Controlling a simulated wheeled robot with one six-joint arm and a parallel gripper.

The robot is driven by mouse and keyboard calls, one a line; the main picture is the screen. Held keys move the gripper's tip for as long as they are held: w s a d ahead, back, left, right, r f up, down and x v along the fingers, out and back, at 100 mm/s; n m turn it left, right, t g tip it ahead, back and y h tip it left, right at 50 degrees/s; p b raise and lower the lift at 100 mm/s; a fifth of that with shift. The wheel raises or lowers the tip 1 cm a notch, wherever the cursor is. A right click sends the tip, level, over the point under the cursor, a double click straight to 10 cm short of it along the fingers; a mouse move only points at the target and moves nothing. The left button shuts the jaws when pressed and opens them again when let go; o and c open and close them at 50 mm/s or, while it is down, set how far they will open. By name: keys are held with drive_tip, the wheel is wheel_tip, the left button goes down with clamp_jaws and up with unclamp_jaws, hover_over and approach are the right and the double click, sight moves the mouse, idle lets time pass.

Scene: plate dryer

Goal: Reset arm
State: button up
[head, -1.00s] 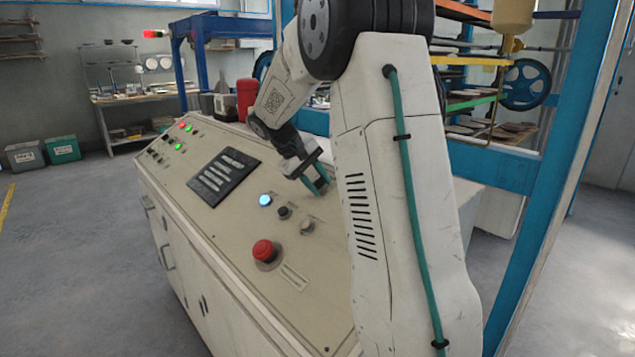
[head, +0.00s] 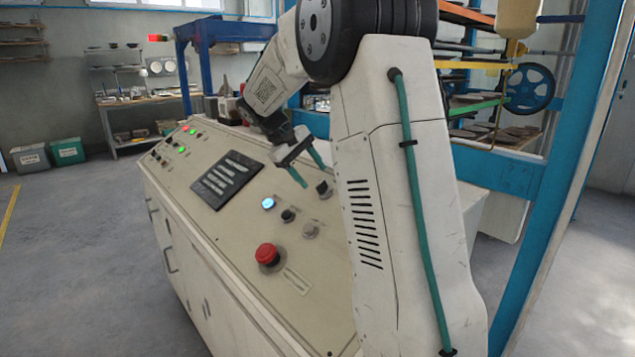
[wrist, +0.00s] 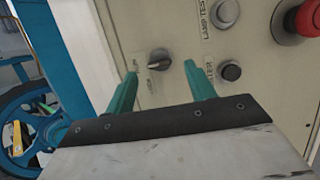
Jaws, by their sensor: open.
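My gripper (head: 312,170) is above the sloped top of the beige control console (head: 220,232), close to a black rotary knob (head: 323,189). Its two teal fingers are apart with nothing between them. In the wrist view my gripper (wrist: 160,80) points at the panel. The black knob (wrist: 159,60) shows just beyond and between the fingertips, and they look clear of it. A black button (wrist: 230,72) is right of the right finger. My forearm and upper arm hide part of the console's right side in the head view.
The panel carries a red mushroom button (head: 267,254), a lit blue-white button (head: 268,203) and a dark slotted plate (head: 227,179). A blue frame post (head: 560,190) stands at right, with a blue handwheel (head: 530,88) behind. Open floor (head: 75,260) lies to the left.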

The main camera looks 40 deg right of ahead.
drive_tip(key=v, duration=0.2)
drive_tip(key=shift+w+a+r, duration=0.1)
drive_tip(key=shift+a+r, duration=0.05)
drive_tip(key=shift+r, duration=0.15)
idle(0.3)
